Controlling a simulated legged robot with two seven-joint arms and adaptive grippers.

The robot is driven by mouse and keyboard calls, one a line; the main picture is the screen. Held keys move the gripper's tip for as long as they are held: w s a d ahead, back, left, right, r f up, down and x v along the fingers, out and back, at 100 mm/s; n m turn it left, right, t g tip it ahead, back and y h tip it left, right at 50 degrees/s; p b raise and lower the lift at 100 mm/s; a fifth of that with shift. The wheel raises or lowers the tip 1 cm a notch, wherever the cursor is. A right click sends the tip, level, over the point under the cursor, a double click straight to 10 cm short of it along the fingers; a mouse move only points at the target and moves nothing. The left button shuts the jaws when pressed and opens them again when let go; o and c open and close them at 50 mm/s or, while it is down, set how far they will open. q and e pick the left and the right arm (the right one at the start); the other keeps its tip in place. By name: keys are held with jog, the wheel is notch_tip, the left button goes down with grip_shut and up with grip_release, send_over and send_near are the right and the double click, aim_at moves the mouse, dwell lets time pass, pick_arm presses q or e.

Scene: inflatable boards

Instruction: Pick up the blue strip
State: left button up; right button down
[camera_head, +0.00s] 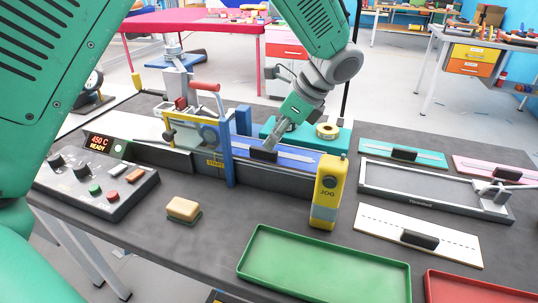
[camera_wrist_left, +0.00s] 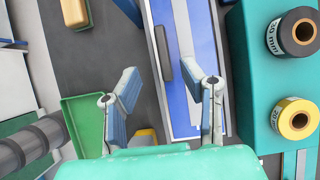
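The blue strip (camera_head: 298,160) lies on the long machine bed in the middle of the table, with a black grip block (camera_head: 264,155) on top. It also shows in the left wrist view as a blue and white band (camera_wrist_left: 205,40), with the dark block (camera_wrist_left: 162,54) on it. My left gripper (camera_head: 273,146) is just above the strip, at the black block. In the left wrist view its fingers (camera_wrist_left: 160,78) are spread apart, one to each side of the block's line, with nothing between them. Whether the fingertips touch the strip cannot be told. My right gripper is not in view.
A blue upright frame (camera_head: 229,150) stands left of the strip and a yellow JOG pendant (camera_head: 328,190) right of it. A teal stand with tape rolls (camera_head: 327,130) is behind. Green tray (camera_head: 320,270), white strip (camera_head: 440,245) and control box (camera_head: 100,185) surround it.

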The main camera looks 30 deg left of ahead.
aim_at(265, 149)
pick_arm(q)
jog(key=x, duration=0.3)
jog(key=b+x, duration=0.1)
jog(key=x, duration=0.1)
jog(key=shift+w, duration=0.3)
jog(key=shift+a+f, duration=0.1)
jog(key=shift+a, duration=0.25)
jog(key=shift+d, duration=0.15)
grip_shut()
jog(key=shift+d, duration=0.15)
